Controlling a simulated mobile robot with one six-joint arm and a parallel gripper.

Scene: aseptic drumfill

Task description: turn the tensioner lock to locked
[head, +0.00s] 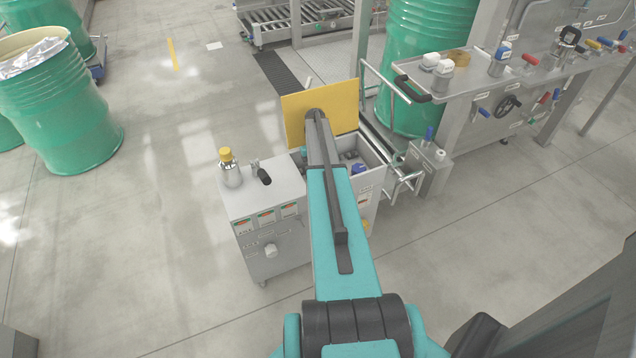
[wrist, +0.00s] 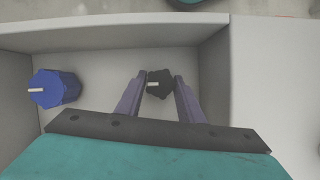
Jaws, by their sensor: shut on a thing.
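A black knob (wrist: 160,88) with a white pointer mark sits in an open compartment in the wrist view. Its mark points left in that view. My gripper (wrist: 160,77) has one finger on each side of the black knob and is shut on it. A blue knob (wrist: 58,88) with a white mark, also pointing left, stands apart to the left in the same compartment. It shows in the head view (head: 358,169) too. No label shows which knob is the tensioner lock. In the head view my arm hides the gripper.
The compartment's pale walls (wrist: 215,60) stand close around the fingers. In the head view a raised yellow lid (head: 343,108) stands behind it. The grey cabinet (head: 262,190) carries a yellow-capped bottle (head: 229,172) and a black-handled lever (head: 264,177). Open floor lies left.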

